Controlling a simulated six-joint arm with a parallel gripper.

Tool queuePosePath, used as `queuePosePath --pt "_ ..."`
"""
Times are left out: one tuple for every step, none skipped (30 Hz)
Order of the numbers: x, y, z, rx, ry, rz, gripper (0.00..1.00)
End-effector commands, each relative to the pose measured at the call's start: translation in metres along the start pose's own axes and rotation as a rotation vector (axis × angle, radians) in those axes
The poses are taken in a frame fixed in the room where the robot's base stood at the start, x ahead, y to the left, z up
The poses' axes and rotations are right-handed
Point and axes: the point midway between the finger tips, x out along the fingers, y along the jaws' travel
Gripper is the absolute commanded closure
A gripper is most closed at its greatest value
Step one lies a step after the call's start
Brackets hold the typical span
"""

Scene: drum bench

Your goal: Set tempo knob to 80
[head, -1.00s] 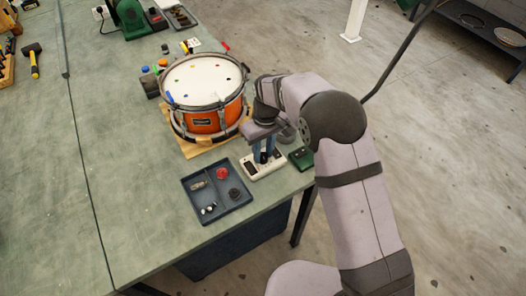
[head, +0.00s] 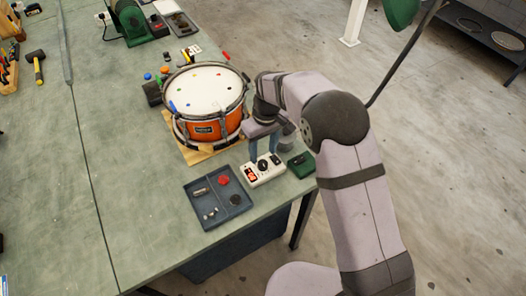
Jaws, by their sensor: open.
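The tempo device is a small white box (head: 268,178) near the bench's right edge, in front of the drum. Its red lit display (head: 250,175) is on the left of its face; the digits are too small to read surely. A black round knob (head: 263,164) sits right of the display, with a smaller dark knob (head: 276,159) beside it. My gripper (head: 264,150) points down over the box, its two blue-grey fingers spread apart with nothing held between them. The fingertips are close to the knob; whether they touch the box is unclear.
An orange snare drum (head: 203,131) stands behind to the left on a wooden board. A dark tray (head: 207,225) with small parts lies in front to the left. A green box (head: 301,165) sits close on the right. The left of the bench is mostly clear.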

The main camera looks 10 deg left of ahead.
Motion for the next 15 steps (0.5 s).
queuePosePath --pt "-0.012 -0.001 0.0 0.0 0.001 0.0 0.54" --pt "-0.015 -0.001 -0.001 0.0 0.002 0.0 0.54" --pt "-0.019 -0.001 -0.001 0.0 0.002 0.0 0.54" --pt "-0.022 -0.001 -0.001 0.0 0.002 0.0 0.54" --pt "-0.024 -0.001 -0.001 0.0 0.002 0.0 0.54" --pt "-0.027 -0.001 -0.001 0.0 0.002 0.0 0.54" --pt "-0.029 -0.001 -0.001 0.0 0.002 0.0 0.54" --pt "-0.031 -0.001 -0.001 0.0 0.002 0.0 0.54" --pt "-0.032 -0.001 -0.001 0.0 0.002 0.0 0.54" --pt "-0.033 -0.001 -0.001 0.0 0.002 0.0 0.54" --pt "-0.034 -0.001 -0.001 0.0 0.002 -0.001 0.54" --pt "-0.034 -0.001 -0.001 0.0 0.002 -0.001 0.54" --pt "-0.034 -0.001 -0.001 0.0 0.002 -0.001 0.54" --pt "-0.034 -0.001 -0.001 0.0 0.002 -0.001 0.54" --pt "-0.034 -0.001 -0.001 0.0 0.002 -0.001 0.54"
